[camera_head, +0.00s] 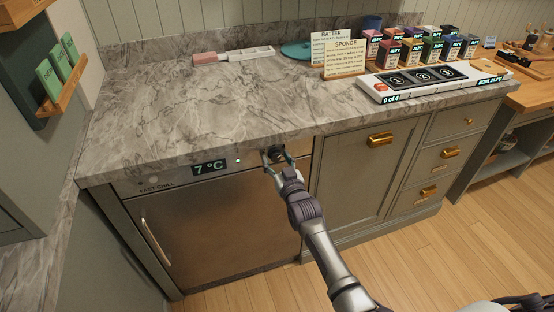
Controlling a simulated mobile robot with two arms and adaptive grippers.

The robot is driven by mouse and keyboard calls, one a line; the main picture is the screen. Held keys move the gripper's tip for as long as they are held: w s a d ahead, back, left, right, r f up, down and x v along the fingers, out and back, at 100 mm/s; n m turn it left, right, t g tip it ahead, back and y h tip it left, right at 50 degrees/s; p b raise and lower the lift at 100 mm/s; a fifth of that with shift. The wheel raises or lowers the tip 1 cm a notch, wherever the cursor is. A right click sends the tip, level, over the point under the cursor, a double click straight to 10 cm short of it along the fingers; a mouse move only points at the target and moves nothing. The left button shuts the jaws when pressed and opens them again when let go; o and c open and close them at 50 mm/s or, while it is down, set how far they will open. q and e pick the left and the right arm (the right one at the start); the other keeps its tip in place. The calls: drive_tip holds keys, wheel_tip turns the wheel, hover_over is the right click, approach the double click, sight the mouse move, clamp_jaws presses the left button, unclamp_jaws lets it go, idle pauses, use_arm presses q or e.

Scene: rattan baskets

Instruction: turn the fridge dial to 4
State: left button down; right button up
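The fridge (220,225) is a brushed-steel unit under the marble counter, with a handle at its left. Its display (211,168) reads 7 °C. The dial (276,154) is a small dark knob on the strip above the fridge door, right of the display. My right gripper (277,158) is at the dial, with one finger on each side of it. The fingers look spread around the knob; whether they press on it cannot be told. The dial's markings are hidden or too small to read. My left gripper is not in view.
The marble counter (190,110) overhangs the fridge just above the dial. Cupboard door (365,175) and drawers with brass handles stand to the right. Recipe cards (345,56), several small boxes and a white panel (435,80) sit on the counter. The wooden floor in front is clear.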

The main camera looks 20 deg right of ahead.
idle(0.3)
drive_tip(key=s, duration=1.2)
drive_tip(key=shift+d, duration=0.2)
drive_tip(key=s+a+f+n+g, duration=0.1)
drive_tip(key=s+f+g, duration=0.5)
drive_tip(key=f, duration=1)
drive_tip(key=s+f+g, duration=0.3)
drive_tip(key=s+f, duration=0.7)
drive_tip(key=f, duration=0.6)
drive_tip(key=s+d+f+g, duration=0.1)
drive_tip(key=s+f, duration=0.4)
drive_tip(key=s, duration=0.6)
drive_tip(key=s+d+f+g+p, duration=0.1)
drive_tip(key=s+f+g, duration=0.3)
drive_tip(key=s, duration=0.7)
drive_tip(key=s+d+f+n+g, duration=0.1)
drive_tip(key=s+d+f+g, duration=0.1)
drive_tip(key=s+f, duration=0.4)
drive_tip(key=s+g, duration=0.1)
drive_tip(key=s, duration=0.3)
drive_tip(key=shift+s+h, duration=0.3)
drive_tip(key=shift+s, duration=0.1)
